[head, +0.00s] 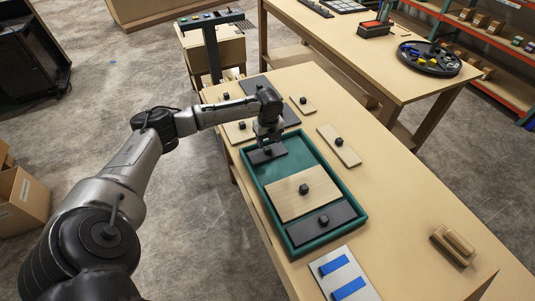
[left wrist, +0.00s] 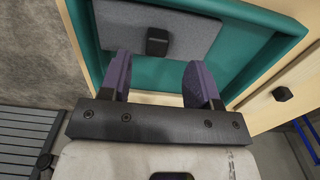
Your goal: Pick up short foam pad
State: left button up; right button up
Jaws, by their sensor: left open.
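A short dark grey foam pad (head: 259,157) with a black knob lies in the far left corner of the green tray (head: 357,213). It also shows in the left wrist view (left wrist: 195,36), its black knob (left wrist: 158,40) beyond the fingertips. My left gripper (head: 267,142) is over this pad in the head view and partly hides it. In the left wrist view its two purple fingers (left wrist: 159,75) are apart with nothing between them. Whether they touch the pad cannot be told. My right gripper is not in view.
The tray also holds a wooden panel (head: 285,200) and a longer dark pad (head: 340,216), each with a knob. A wooden strip (head: 345,153) and a dark plate (head: 288,108) lie outside it. A white board with blue strips (head: 333,265) is at the front. The table's right side is mostly clear.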

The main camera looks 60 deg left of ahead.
aim_at(267, 148)
pick_arm(q)
jog(key=f, duration=0.3)
jog(key=shift+s+f+b, duration=0.2)
jog(key=shift+f+b, duration=0.2)
jog(key=c, duration=1)
